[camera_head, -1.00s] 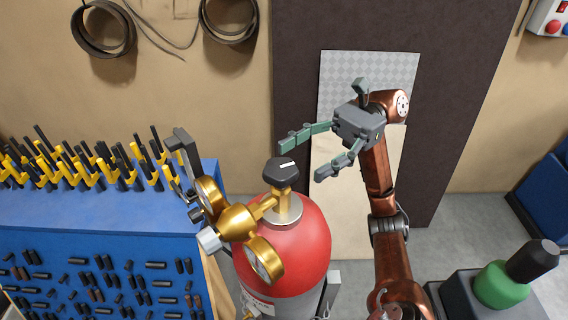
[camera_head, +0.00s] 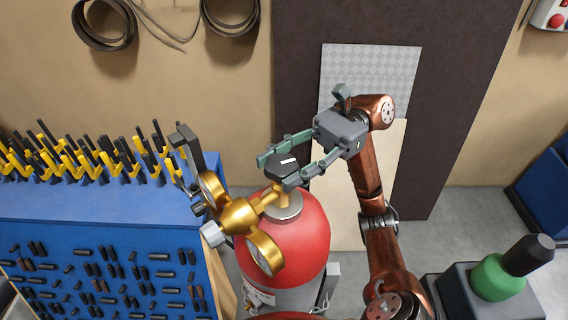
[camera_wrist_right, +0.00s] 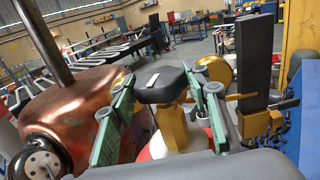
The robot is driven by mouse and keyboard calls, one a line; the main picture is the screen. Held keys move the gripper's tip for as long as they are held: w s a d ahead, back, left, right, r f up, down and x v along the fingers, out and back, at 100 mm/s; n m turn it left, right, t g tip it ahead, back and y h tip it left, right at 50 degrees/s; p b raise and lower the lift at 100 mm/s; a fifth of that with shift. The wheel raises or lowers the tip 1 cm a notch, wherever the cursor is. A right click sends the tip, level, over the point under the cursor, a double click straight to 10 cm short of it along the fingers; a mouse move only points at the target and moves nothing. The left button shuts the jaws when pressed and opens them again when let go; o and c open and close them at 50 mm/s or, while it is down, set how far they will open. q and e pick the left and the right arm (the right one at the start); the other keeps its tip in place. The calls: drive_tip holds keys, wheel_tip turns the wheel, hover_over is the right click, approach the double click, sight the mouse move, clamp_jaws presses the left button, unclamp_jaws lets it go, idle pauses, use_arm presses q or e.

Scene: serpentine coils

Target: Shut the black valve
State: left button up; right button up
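The black valve (camera_head: 281,167) is a dark knob with a white mark, on the brass neck on top of a red gas cylinder (camera_head: 300,240). My right gripper (camera_head: 276,173) reaches in from the right, its two green-grey fingers on either side of the knob. In the right wrist view, the valve (camera_wrist_right: 160,84) stands between the spread fingers (camera_wrist_right: 160,96), close to both tips. I see no clear grip on it, and contact is hard to tell. My left gripper is not in view.
A brass regulator with gauges (camera_head: 240,218) sits left of the valve. A blue rack (camera_head: 115,205) with yellow and black clamps stands further left. A green and black object (camera_head: 500,280) is at the lower right. A dark panel (camera_head: 455,100) stands behind.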

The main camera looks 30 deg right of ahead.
drive_tip(key=c, duration=0.7)
drive_tip(key=shift+o, duration=0.2)
drive_tip(key=m+t+b, duration=0.1)
drive_tip(key=t+b, duration=0.1)
drive_tip(key=m+t+b, duration=0.1)
drive_tip(key=t+b, duration=0.1)
drive_tip(key=shift+f+m, duration=0.35)
drive_tip(key=shift+m, duration=0.05)
drive_tip(key=shift+r+m+t+b, duration=0.15)
drive_tip(key=shift+m+t+b, duration=0.25)
drive_tip(key=shift+t, duration=0.4)
drive_tip(key=shift+r+m+t+b, duration=0.15)
drive_tip(key=shift+m+t+b, duration=0.1)
drive_tip(key=shift+m+t, duration=0.4)
drive_tip(key=shift+t, duration=0.25)
drive_tip(key=o, duration=1.2)
